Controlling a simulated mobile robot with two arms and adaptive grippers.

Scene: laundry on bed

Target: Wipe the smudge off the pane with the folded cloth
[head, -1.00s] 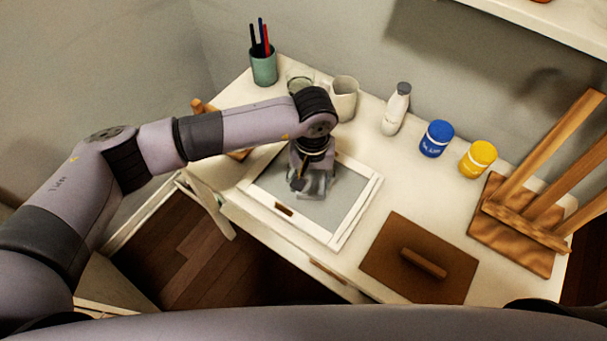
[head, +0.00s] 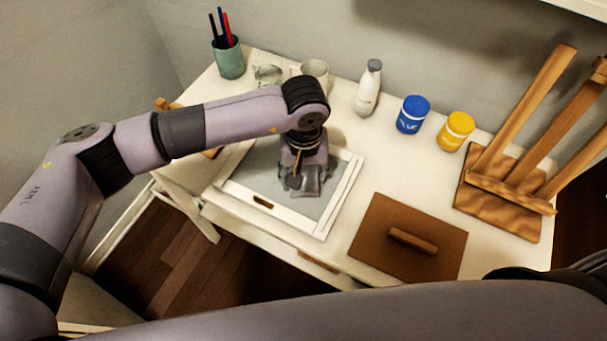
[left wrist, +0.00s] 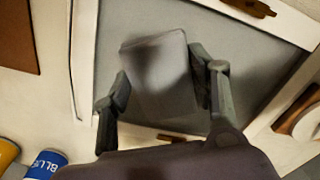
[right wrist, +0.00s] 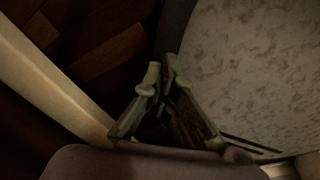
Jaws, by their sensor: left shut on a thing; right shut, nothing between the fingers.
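The pane (head: 243,181) is a grey sheet in a white frame, lying flat on the desk. My left gripper (head: 308,180) is over its right half, pointing down. In the left wrist view its fingers (left wrist: 162,76) are shut on the sides of the grey folded cloth (left wrist: 160,85). The cloth lies over the pane; whether it touches cannot be told. No smudge can be made out; the arm and cloth hide part of the pane. My right gripper (right wrist: 163,82) is shut and empty, away from the desk.
A brown board with a handle (head: 385,245) lies right of the pane. Behind stand a pen cup (head: 229,62), a mug (head: 316,72), a bottle (head: 369,92), a blue jar (head: 412,115) and a yellow jar (head: 455,132). A wooden easel (head: 500,210) is at right.

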